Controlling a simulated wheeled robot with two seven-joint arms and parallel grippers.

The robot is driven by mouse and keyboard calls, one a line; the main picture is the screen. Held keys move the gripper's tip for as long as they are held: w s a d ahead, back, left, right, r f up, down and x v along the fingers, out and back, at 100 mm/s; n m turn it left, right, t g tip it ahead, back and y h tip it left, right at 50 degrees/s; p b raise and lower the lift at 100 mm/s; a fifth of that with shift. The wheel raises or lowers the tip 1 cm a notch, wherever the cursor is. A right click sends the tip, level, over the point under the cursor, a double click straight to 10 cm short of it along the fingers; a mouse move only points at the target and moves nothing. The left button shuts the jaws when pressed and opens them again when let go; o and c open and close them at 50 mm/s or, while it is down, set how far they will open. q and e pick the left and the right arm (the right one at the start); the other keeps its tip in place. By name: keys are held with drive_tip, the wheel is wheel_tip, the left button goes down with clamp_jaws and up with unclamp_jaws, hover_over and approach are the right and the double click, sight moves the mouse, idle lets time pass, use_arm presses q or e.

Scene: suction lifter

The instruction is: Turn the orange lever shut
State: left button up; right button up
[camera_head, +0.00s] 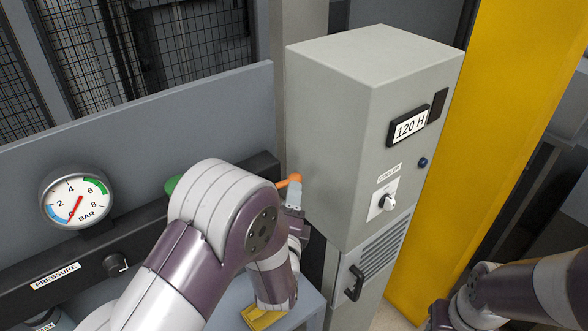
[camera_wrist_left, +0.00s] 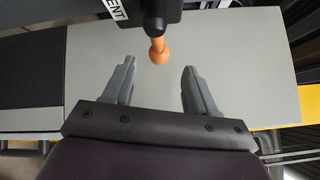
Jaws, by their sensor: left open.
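The orange lever (camera_head: 289,181) sticks out from the dark rail, just left of the grey cabinet. My left arm hides most of its base in the head view. In the left wrist view the lever's round orange end (camera_wrist_left: 159,52) points down toward the gap between the fingers. My left gripper (camera_wrist_left: 157,70) is open, with one finger on each side of the lever's line and apart from it. In the head view a grey finger of the left gripper (camera_head: 294,194) shows right by the lever. My right gripper is outside the head view.
The grey cabinet (camera_head: 330,130) with a "120 H" display and a cooler switch (camera_head: 382,202) stands close to the right. A yellow post (camera_head: 500,130) stands behind.

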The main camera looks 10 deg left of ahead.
sight(295, 179)
use_arm(q)
drive_tip(key=w, duration=0.2)
drive_tip(key=w+p, duration=0.1)
drive_tip(key=w, duration=0.2)
drive_tip(key=w+p, duration=0.1)
drive_tip(key=w, duration=0.2)
drive_tip(key=shift+a+f, duration=0.1)
drive_tip(key=shift+a, duration=0.2)
drive_tip(key=shift+s+a, duration=0.2)
drive_tip(key=shift+s, duration=0.1)
drive_tip(key=shift+w+d, duration=0.1)
drive_tip(key=shift+w, duration=0.05)
clamp_jaws()
